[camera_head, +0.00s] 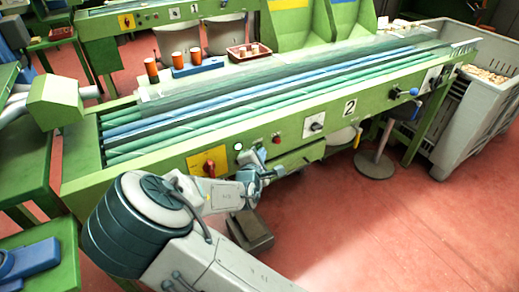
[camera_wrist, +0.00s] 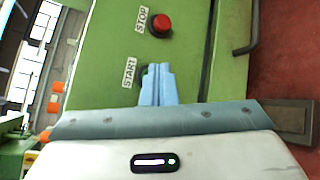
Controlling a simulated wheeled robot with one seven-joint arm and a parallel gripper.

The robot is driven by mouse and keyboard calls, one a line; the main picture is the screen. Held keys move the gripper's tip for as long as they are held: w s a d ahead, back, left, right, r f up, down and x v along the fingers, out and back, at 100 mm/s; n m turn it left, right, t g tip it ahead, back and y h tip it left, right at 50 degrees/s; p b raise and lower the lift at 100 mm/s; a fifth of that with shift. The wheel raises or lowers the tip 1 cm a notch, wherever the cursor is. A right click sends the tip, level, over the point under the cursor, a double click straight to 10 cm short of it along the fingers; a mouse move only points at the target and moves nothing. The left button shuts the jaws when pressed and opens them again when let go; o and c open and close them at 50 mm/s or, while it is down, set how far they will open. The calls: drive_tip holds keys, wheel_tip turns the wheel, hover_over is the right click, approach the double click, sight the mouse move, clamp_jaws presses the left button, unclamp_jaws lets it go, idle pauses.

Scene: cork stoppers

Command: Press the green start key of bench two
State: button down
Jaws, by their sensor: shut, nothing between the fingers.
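Bench two (camera_head: 300,131) is a green conveyor bench with a "2" plate (camera_head: 350,107) on its front panel. In the wrist view the red stop button (camera_wrist: 160,25) stands beside its STOP label (camera_wrist: 141,19). The START label (camera_wrist: 130,73) is lower on the panel. The green start key is not clearly visible; my light blue fingers cover the spot beside that label. My gripper (camera_wrist: 157,68) is shut and empty, its tips at or very near the panel there. I cannot tell whether they touch. In the head view my gripper (camera_head: 261,157) is at the bench front.
A red rotary switch (camera_head: 209,168) on a yellow plate is left of my gripper, and a black knob (camera_head: 317,126) is to the right. A stool (camera_head: 376,163) and a grey crate (camera_head: 462,125) stand farther right.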

drive_tip(key=shift+s+d+p, duration=0.4)
drive_tip(key=shift+s+d, duration=0.05)
drive_tip(key=shift+s, duration=0.25)
drive_tip(key=s+d, duration=0.1)
drive_tip(key=s, duration=0.1)
drive_tip(key=s+d+p, duration=0.1)
drive_tip(key=s, duration=0.1)
drive_tip(key=shift+d, duration=0.4)
idle(0.6)
